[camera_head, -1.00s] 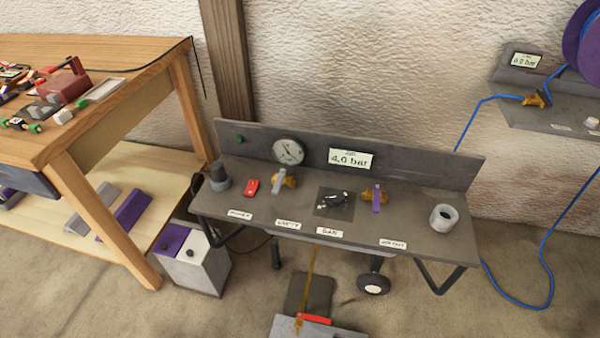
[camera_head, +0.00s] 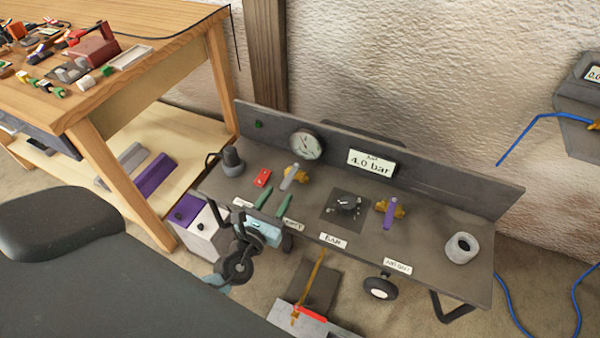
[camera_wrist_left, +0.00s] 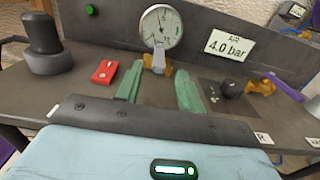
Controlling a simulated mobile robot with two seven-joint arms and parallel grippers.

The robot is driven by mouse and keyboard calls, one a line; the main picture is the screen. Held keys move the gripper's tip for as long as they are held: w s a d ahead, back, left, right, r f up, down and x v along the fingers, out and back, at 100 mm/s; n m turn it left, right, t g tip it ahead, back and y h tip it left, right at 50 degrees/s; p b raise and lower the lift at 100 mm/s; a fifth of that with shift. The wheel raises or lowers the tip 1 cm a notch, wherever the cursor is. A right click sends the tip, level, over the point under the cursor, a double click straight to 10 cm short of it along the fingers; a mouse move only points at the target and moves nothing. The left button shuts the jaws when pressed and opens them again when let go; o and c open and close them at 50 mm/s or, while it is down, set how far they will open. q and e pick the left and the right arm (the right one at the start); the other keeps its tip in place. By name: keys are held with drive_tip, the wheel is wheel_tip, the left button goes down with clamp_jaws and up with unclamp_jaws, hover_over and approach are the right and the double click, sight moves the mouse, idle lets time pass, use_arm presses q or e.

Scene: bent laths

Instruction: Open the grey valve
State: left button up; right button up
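The grey valve (camera_head: 292,177) sits on the panel bench below the round gauge, with a brass body and a grey lever pointing toward the bench's front. In the left wrist view the grey lever (camera_wrist_left: 158,56) stands just beyond and between my fingertips. My left gripper (camera_head: 274,200) has two green fingers, spread apart with nothing between them, over the bench's front part near the valve; it also shows in the left wrist view (camera_wrist_left: 160,88). The fingers look apart from the lever. The display (camera_head: 371,163) reads 4.0 bar. My right gripper is not in view.
A red switch (camera_head: 262,177) and a dark knob (camera_head: 232,161) are left of the valve. A black dial (camera_head: 345,205), a purple-handled valve (camera_head: 390,212) and a grey socket (camera_head: 461,248) are to its right. The gauge (camera_head: 306,145) stands behind. A wooden table (camera_head: 170,50) is at left.

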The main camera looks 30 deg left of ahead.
sight(289, 177)
use_arm(q)
drive_tip(key=shift+w+a, duration=0.15)
drive_tip(key=shift+w, duration=1.75)
drive_tip(key=shift+w+a, duration=0.15)
drive_tip(key=shift+w, duration=1.75)
clamp_jaws()
